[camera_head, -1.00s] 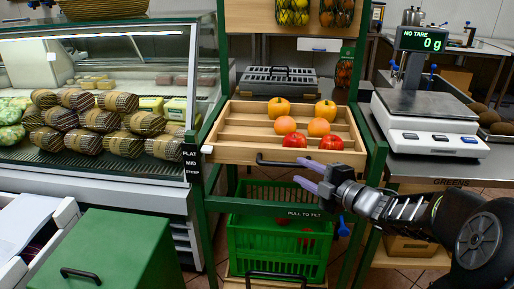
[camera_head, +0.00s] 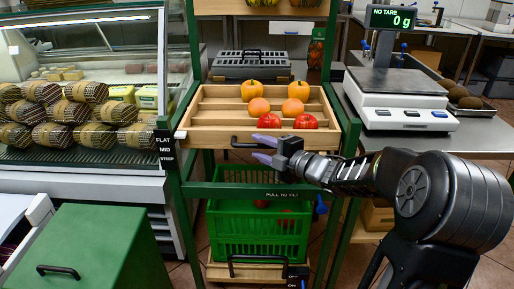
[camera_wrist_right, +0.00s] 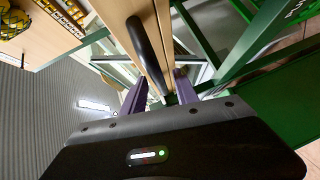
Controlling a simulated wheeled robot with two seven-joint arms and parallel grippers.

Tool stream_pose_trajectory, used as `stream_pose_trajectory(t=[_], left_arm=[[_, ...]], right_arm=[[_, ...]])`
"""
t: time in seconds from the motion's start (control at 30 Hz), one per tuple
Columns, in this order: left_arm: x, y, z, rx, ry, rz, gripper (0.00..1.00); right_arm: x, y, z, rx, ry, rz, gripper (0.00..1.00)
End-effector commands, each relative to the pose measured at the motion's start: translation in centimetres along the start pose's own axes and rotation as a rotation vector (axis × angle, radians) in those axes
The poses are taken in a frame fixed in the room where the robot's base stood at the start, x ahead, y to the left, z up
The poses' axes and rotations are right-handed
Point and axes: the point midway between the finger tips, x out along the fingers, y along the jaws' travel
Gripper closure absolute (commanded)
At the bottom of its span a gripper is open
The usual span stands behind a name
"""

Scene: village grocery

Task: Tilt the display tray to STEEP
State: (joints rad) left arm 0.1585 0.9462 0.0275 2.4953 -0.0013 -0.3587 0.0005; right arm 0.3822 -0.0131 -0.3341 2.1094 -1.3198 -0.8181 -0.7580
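The wooden display tray (camera_head: 222,136) sits in a green frame, with two yellow-orange peppers, two oranges and two red fruits on it. Its black pull handle (camera_head: 240,143) is on the front edge. Labels FLAT, MID and STEEP (camera_head: 165,156) run down the left post; a white pointer (camera_head: 181,134) on the tray's left side is level with about FLAT. My right gripper (camera_head: 262,149) is at the handle, its purple fingers apart. In the right wrist view the handle (camera_wrist_right: 146,55) reaches down between the open fingers (camera_wrist_right: 160,92); contact is unclear. My left gripper is out of view.
A green crate (camera_head: 258,222) stands below the tray, under a "PULL TO TILT" bar (camera_head: 287,195). A scale (camera_head: 402,100) stands on the right counter. The glass display case (camera_head: 85,165) is on the left, with a green box (camera_head: 90,250) in front.

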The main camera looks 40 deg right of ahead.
Motion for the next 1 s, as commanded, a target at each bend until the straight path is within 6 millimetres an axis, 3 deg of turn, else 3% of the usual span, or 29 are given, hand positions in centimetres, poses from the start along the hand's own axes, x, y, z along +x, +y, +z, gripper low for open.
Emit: stream_pose_trajectory(t=[0.13, 0.43, 0.87, 1.0], left_arm=[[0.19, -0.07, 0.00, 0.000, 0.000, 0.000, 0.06], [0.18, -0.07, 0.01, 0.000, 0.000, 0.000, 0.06], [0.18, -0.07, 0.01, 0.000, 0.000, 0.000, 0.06], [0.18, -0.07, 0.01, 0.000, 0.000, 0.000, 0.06]], right_arm=[[1.35, -0.01, -0.04, 0.000, 0.000, 0.000, 0.64], [1.56, 0.04, -0.04, 0.000, 0.000, 0.001, 0.64], [1.53, 0.03, -0.02, 0.001, 0.000, 0.001, 0.99], [1.52, 0.03, -0.02, 0.001, 0.000, 0.000, 1.00]])
